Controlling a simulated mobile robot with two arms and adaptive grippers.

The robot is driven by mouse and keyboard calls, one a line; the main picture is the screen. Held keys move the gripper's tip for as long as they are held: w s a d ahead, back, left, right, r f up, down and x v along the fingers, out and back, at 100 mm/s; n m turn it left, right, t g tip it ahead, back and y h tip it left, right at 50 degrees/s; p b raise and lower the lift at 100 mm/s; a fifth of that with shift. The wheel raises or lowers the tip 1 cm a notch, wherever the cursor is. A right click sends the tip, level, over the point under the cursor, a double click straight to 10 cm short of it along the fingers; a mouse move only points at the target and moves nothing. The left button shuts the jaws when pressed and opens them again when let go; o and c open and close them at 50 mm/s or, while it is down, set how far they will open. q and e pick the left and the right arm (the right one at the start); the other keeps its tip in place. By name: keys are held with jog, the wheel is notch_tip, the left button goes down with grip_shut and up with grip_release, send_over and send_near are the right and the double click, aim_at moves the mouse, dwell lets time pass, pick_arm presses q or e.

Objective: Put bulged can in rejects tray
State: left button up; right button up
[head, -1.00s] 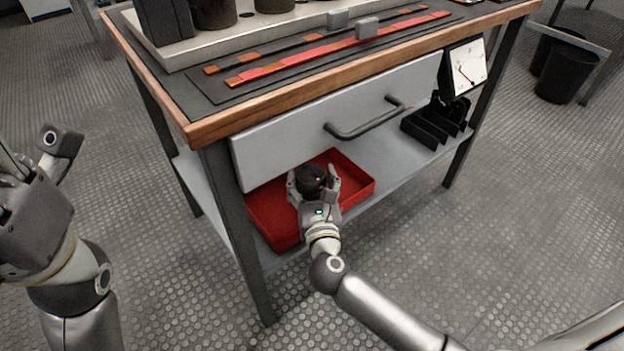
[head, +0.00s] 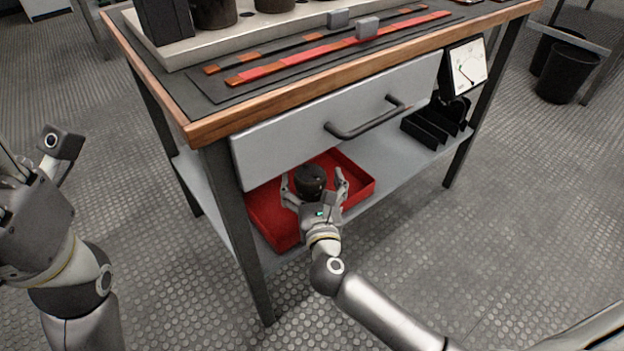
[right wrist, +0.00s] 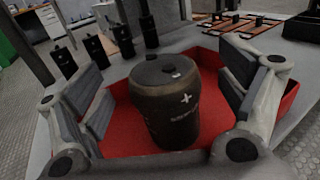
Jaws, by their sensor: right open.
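The dark can (head: 311,178) stands upright in the red rejects tray (head: 358,183) on the bench's lower shelf. In the right wrist view the can (right wrist: 167,105) has a white plus mark and a swollen-looking side, and the red tray (right wrist: 208,58) is around it. My right gripper (head: 314,183) is open, with a finger on each side of the can and gaps between them. The can's base is partly hidden in the head view. My left gripper (head: 30,165) is at the left edge, away from the bench, and only partly in view.
A closed drawer with a handle (head: 368,122) hangs above the tray. A black rack (head: 437,124) stands on the shelf to the right. A dial meter (head: 467,66) is by the right leg. Dark cans (head: 213,12) stand on the bench top.

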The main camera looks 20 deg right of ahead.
jog(key=s+a, duration=0.2)
jog(key=s, duration=0.9)
jog(key=shift+s+r, duration=0.15)
jog(key=shift+s, duration=0.2)
